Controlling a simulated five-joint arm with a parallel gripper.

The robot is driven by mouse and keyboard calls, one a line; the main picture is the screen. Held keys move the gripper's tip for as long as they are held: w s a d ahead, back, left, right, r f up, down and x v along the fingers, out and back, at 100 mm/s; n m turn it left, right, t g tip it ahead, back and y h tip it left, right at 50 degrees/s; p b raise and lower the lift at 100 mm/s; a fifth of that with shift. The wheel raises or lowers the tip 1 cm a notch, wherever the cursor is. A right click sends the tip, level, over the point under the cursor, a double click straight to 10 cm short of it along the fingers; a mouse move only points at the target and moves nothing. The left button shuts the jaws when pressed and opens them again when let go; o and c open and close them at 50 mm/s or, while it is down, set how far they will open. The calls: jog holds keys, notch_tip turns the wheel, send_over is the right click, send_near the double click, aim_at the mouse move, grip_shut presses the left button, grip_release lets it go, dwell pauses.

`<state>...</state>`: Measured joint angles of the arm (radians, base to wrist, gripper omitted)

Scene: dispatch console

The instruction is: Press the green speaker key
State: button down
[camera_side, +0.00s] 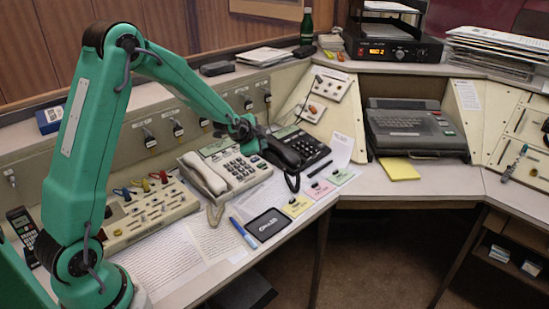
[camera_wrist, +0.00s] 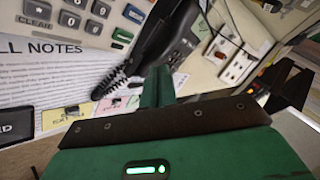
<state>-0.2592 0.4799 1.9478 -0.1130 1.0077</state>
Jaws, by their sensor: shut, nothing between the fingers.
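A pale green card (camera_side: 341,177) with a small black piece lies at the desk edge. My gripper (camera_side: 262,138) is shut and empty, near the dark handset; any contact is unclear.
A yellow card (camera_side: 297,206) and a pink card (camera_side: 319,189) lie beside the green card. A black pad (camera_side: 267,224) and a blue pen (camera_side: 243,232) lie in front of the phones. A switch panel (camera_side: 148,207) stands at left. A typewriter-like machine (camera_side: 415,130) stands at right.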

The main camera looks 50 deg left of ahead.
aim_at(261, 167)
jog(key=shift+a+f, duration=0.2)
jog(key=shift+f, duration=1.05)
jog(key=shift+a+f, duration=0.2)
jog(key=shift+f, duration=1.05)
jog(key=shift+a+f, duration=0.1)
jog(key=shift+f, duration=0.65)
dwell(1.1)
jog(key=shift+r, duration=0.75)
jog(key=shift+r, duration=0.1)
dwell(0.4)
jog(key=shift+d+r, duration=0.2)
jog(key=shift+r, duration=0.6)
jog(key=shift+d+r, duration=0.15)
jog(key=shift+r, duration=0.65)
jog(key=shift+d+r, duration=0.2)
jog(key=shift+r, duration=0.6)
